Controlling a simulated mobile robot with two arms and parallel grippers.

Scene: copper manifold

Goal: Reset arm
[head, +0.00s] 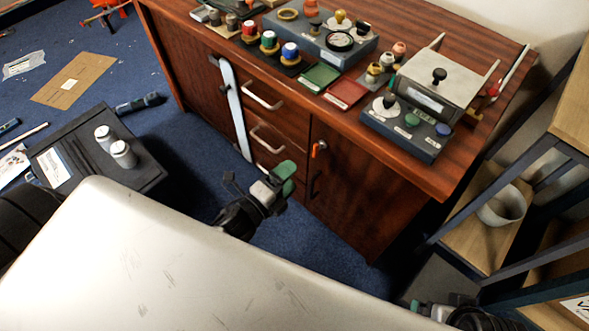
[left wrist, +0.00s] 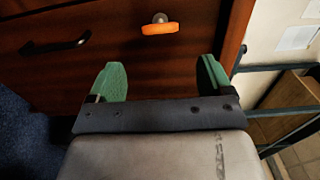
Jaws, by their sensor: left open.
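My left gripper (head: 287,178) is in front of the wooden cabinet (head: 355,190), below its top. In the left wrist view its two green fingers (left wrist: 160,82) are spread apart with nothing between them. Beyond them is a cabinet door with an orange knob or key (left wrist: 160,28) and a dark handle (left wrist: 55,45). The gripper appears apart from the door. Part of my right gripper (head: 432,308) shows at the bottom right edge of the head view; its jaws cannot be made out.
The cabinet top holds coloured knobs, a grey panel box (head: 405,135), a green tray (head: 320,76) and a red tray (head: 346,92). A shelf rack (head: 490,235) with a white pot (head: 502,206) stands at right. A black case (head: 75,160) with two canisters lies on the blue floor.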

